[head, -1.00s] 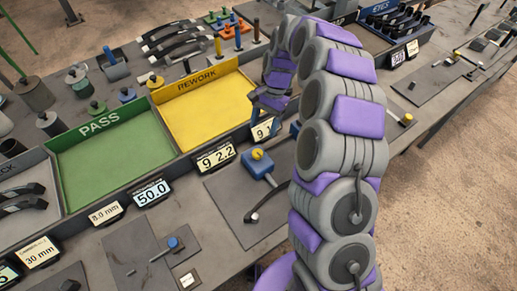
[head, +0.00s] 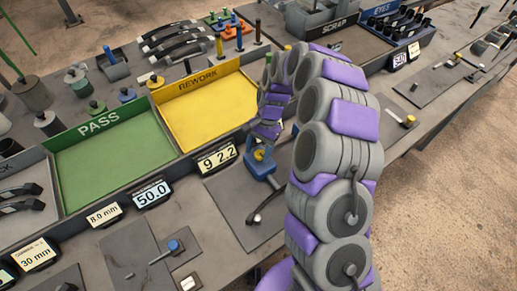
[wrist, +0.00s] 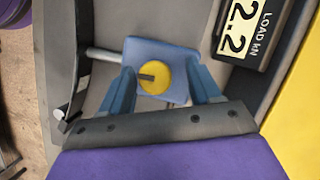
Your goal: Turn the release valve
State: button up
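The valve is a blue block with a round yellow knob (wrist: 154,77) on top, and the knob has a dark slot or bar across it. The blue valve block (head: 260,169) sits on a grey plate at the bench's front edge, and a grey rod runs from it to a black lever (wrist: 72,104). My gripper (wrist: 160,90) reaches down over the valve. Its two blue fingers stand apart, one on each side of the yellow knob, with a gap visible around the knob. Whether the fingertips touch the block is unclear.
A display reading 2.2 (wrist: 243,30) stands close beside the valve. The yellow REWORK tray (head: 208,108) and green PASS tray (head: 108,160) lie behind. Another small blue-knobbed fixture (head: 174,246) is at the front left. The floor in front of the bench is clear.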

jog(key=shift+d, duration=0.45)
jog(key=c, duration=0.4)
jog(key=shift+a, duration=0.1)
jog(key=c, duration=0.5)
jog(key=shift+n, duration=0.4)
jog(key=shift+c, duration=0.2)
jog(key=n+p, duration=0.1)
jog(key=n, duration=0.1)
jog(key=n+g+h+p, duration=0.1)
jog(key=shift+a+r+n+h, duration=0.1)
jog(key=shift+n+h, duration=0.2)
jog(key=shift+n, duration=0.1)
jog(key=n+h+p, duration=0.1)
jog(key=n, duration=0.3)
jog(key=shift+a+n+h+p, duration=0.15)
jog(key=shift+n+h+p, duration=0.15)
jog(key=shift+h+p, duration=0.1)
jog(key=n+p, duration=0.1)
jog(key=n, duration=0.1)
jog(key=n+h+p, duration=0.1)
jog(key=n, duration=0.1)
jog(key=shift+a+t+h, duration=0.1)
jog(key=shift+t+h, duration=0.2)
jog(key=shift+t, duration=0.1)
jog(key=shift+s+a+n+t+h+p, duration=0.1)
jog(key=shift+n+t+h+p, duration=0.3)
jog(key=shift+n, duration=0.7)
jog(key=shift+n+t+h+p, duration=0.2)
jog(key=shift+n+p, duration=0.4)
jog(key=shift+n, duration=0.5)
